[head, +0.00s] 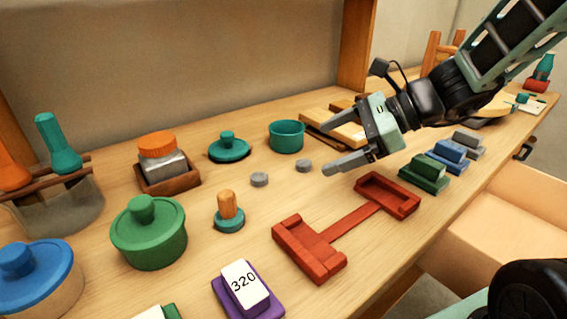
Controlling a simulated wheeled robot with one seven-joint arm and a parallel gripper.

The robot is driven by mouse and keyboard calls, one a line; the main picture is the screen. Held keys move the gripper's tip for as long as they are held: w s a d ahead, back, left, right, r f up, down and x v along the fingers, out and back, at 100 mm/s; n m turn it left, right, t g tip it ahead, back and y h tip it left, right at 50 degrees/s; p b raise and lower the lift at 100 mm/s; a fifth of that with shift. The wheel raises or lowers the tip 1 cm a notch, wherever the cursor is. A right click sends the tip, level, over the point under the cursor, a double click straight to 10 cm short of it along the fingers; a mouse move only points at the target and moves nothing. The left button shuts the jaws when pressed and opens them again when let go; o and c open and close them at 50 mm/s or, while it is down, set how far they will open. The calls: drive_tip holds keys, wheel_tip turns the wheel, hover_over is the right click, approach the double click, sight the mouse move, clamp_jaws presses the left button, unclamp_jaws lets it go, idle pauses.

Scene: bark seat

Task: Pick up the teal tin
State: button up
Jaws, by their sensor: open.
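The teal tin (287,138) is a small round open-topped pot. It stands upright on the wooden bench, towards the back. A teal lid with a knob (229,147) lies on the bench to its left, apart from it. My gripper (327,157) is to the right of the tin and nearer the camera, pointing left. It is open with nothing between its fingers and does not touch the tin. Its height above the bench is hard to tell.
Two grey discs (259,180) lie in front of the tin. A red double-ended tray (330,236), an orange-and-teal peg (229,212) and a green lidded pot (149,235) stand nearer. Wooden boards (318,122) lie right of the tin, close to my gripper.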

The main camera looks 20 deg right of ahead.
sight(302, 135)
drive_tip(key=w+d+m+t, duration=0.1)
drive_tip(key=d+m, duration=0.1)
drive_tip(key=w+d+m+t+b, duration=0.1)
drive_tip(key=d, duration=0.1)
drive_tip(key=w+d+m+t, duration=0.2)
drive_tip(key=d, duration=0.1)
drive_tip(key=shift+f+m+h+b, duration=0.1)
drive_tip(key=shift+m+h+b, duration=0.2)
drive_tip(key=shift+w, duration=0.4)
drive_tip(key=b+x, duration=0.2)
drive_tip(key=x, duration=0.8)
drive_tip(key=shift+w+a+f, duration=0.1)
drive_tip(key=shift+w+a, duration=0.05)
drive_tip(key=shift+w, duration=0.1)
drive_tip(key=shift+r+b+x, duration=0.15)
drive_tip(key=shift+b+x, duration=0.15)
drive_tip(key=shift+x, duration=1.15)
drive_tip(key=shift+r+b+x, duration=0.15)
drive_tip(key=shift+b+x, duration=0.15)
drive_tip(key=shift+x, duration=1.2)
drive_tip(key=shift+w, duration=0.1)
drive_tip(key=c, duration=1.1)
